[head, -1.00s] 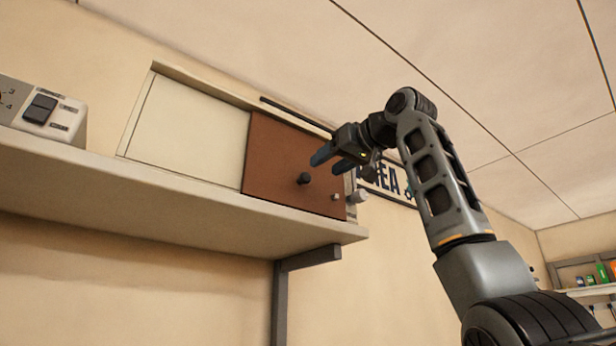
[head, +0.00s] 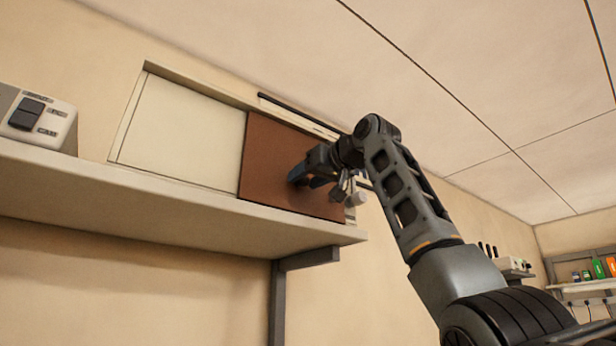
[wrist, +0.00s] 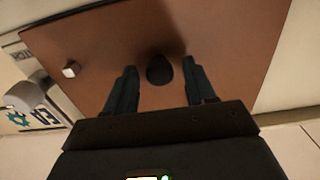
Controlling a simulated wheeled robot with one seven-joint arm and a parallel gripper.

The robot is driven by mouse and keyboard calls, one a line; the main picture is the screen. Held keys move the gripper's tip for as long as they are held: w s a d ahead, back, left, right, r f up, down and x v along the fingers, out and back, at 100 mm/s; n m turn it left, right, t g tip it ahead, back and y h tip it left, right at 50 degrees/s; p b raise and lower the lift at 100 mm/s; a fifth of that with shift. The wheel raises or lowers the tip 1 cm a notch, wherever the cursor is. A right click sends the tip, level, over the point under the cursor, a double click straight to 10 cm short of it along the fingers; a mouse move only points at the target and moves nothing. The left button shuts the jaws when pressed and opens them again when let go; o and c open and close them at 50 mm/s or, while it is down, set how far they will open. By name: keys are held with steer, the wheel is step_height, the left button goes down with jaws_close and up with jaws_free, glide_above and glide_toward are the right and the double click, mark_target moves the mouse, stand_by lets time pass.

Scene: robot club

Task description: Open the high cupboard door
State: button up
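The high cupboard (head: 148,70) sits above a shelf in the head view, with a pale panel (head: 185,128) at left and a brown door (head: 262,158) at right. A dark round knob (wrist: 159,70) on the brown door (wrist: 228,35) shows in the wrist view; the gripper hides it in the head view. My gripper (head: 300,178) is at the door front. In the wrist view my gripper (wrist: 159,66) is open, with one finger on each side of the knob and a gap on both sides. I cannot tell how deep the knob sits between them.
A small pale block (wrist: 70,69) sticks out of the door, and a grey cylinder (wrist: 26,94) stands beside it. The shelf (head: 150,195) runs below the cupboard. A white switch box (head: 42,118) stands at its left. A dark bar (head: 296,113) runs above the door.

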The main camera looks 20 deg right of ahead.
jaws_close()
stand_by(0.3)
